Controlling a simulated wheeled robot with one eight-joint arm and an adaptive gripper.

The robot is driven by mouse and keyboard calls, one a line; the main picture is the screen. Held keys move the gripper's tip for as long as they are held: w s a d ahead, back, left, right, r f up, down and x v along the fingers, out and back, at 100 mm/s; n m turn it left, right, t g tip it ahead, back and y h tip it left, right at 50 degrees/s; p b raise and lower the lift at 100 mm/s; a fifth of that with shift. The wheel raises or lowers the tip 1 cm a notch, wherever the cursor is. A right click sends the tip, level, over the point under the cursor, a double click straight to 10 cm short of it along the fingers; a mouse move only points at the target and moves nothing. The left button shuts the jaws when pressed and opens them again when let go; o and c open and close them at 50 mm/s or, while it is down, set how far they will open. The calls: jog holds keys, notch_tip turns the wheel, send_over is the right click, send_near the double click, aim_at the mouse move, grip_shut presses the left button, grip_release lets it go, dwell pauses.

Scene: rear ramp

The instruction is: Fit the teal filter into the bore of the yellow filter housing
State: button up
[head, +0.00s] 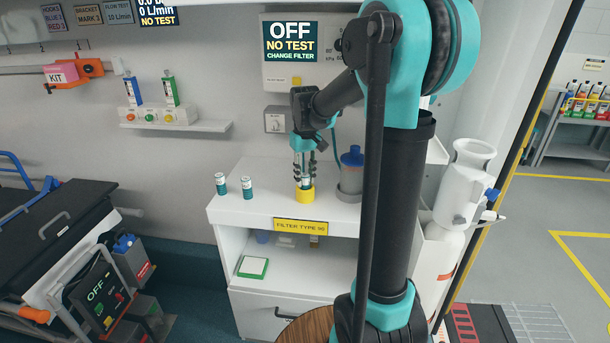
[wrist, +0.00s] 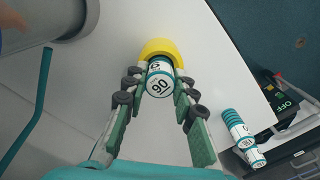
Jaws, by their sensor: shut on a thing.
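My gripper (head: 304,172) points down over the yellow filter housing (head: 305,194) on the white counter. In the wrist view its fingers (wrist: 159,85) are shut on a white filter with teal bands (wrist: 159,80), marked "90". The yellow housing (wrist: 158,47) shows just beyond the filter and curves around its far end. The filter appears lined up with the housing, but I cannot tell how far its lower end is inside the bore. In the head view the fingers mostly hide the held filter.
Two other teal-and-white filters (head: 221,184) (head: 247,188) stand on the counter (head: 270,208) to the left, with clear surface between. A grey canister with a blue top (head: 351,172) stands close on the right. A yellow label plate (head: 300,226) is on the front edge.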

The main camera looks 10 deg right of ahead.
aim_at(305, 175)
jog(key=shift+f, duration=0.3)
jog(key=o, duration=1.1)
notch_tip(305, 175, up, 12)
jog(key=shift+r, duration=0.1)
jog(key=shift+s, duration=0.1)
